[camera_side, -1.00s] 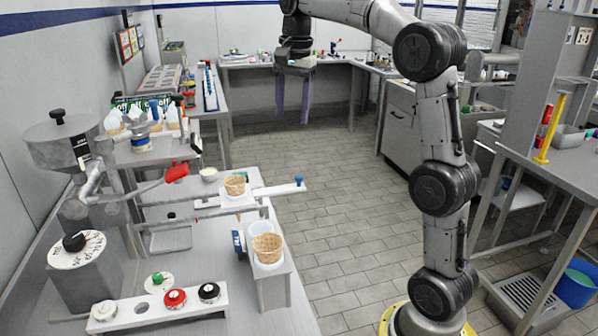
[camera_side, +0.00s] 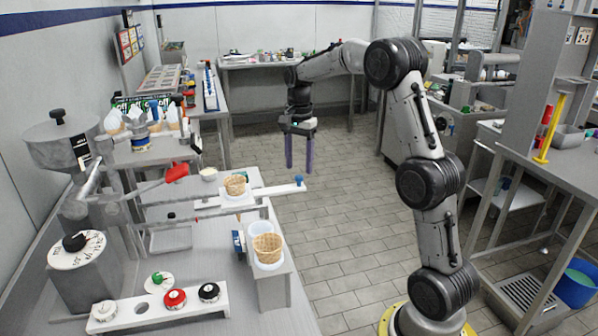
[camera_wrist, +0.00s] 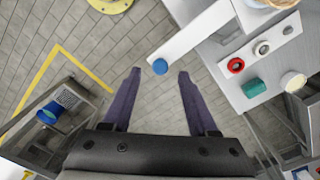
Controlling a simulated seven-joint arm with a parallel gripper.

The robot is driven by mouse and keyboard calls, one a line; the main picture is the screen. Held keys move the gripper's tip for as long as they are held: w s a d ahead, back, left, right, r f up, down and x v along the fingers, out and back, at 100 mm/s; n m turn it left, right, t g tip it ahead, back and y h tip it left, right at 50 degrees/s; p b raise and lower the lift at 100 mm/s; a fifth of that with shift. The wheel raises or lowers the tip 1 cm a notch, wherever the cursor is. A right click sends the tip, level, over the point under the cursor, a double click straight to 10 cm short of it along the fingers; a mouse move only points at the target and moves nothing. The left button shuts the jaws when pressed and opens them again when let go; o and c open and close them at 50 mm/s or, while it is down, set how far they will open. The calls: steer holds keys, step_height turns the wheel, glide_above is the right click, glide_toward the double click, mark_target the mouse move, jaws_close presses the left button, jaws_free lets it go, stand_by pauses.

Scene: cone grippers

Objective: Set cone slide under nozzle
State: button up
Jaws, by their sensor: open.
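The cone slide is a white bar (camera_side: 272,190) with a blue knob (camera_side: 300,181) on its outer end. A wicker-like cone (camera_side: 236,185) stands upright in its other end. In the wrist view the slide (camera_wrist: 198,35) comes in from the upper right, and its blue knob (camera_wrist: 160,66) appears between my fingertips. My gripper (camera_side: 300,170) points down with two purple fingers, open and empty; it also fills the lower wrist view (camera_wrist: 159,74). In the side view its fingertips appear just above the knob; the exact gap is unclear. I cannot pick out the nozzle clearly.
A hopper machine (camera_side: 62,140) with a red handle (camera_side: 177,172) stands left of the slide.

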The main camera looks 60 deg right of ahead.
mark_target(299, 176)
steer(key=shift+f, duration=1.55)
jaws_close()
steer(key=shift+r, duration=0.1)
